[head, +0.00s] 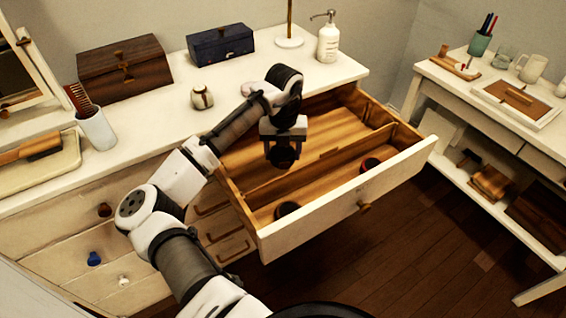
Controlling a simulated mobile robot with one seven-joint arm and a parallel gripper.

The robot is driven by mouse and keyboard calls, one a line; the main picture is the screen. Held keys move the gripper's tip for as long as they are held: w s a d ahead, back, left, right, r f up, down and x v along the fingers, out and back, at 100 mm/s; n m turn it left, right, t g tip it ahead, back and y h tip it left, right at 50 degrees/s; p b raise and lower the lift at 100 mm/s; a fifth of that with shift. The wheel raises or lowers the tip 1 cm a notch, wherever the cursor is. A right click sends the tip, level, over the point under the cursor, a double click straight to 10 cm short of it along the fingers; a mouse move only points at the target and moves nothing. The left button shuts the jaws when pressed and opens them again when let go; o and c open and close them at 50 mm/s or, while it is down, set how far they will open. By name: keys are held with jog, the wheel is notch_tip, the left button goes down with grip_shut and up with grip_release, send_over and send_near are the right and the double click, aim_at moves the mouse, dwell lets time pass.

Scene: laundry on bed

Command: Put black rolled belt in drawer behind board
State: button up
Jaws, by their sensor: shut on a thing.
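My gripper (283,143) points down over the open drawer (345,208) and is shut on a black rolled belt (284,157). The belt hangs at the fingertips. It shows in front of the drawer's rear section, and I cannot tell how far above the floor it is. A long wooden board (325,157) runs across the drawer and splits it into a front and a rear section. The rear section's visible floor is bare. My arm and gripper hide part of it.
In the drawer's front section lie a dark roll (287,209) at the left and a dark roll with red (369,164) at the right. The dresser top holds a soap bottle (328,42) and a small jar (202,97).

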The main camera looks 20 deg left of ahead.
aim_at(283, 165)
jog(key=shift+f, duration=2.75)
jog(key=shift+f, duration=0.15)
jog(key=o, duration=1.1)
jog(key=shift+c, duration=0.2)
notch_tip(283, 165, up, 12)
jog(key=shift+d+r+b, duration=0.1)
jog(key=shift+r+b, duration=0.1)
jog(key=shift+b, duration=0.4)
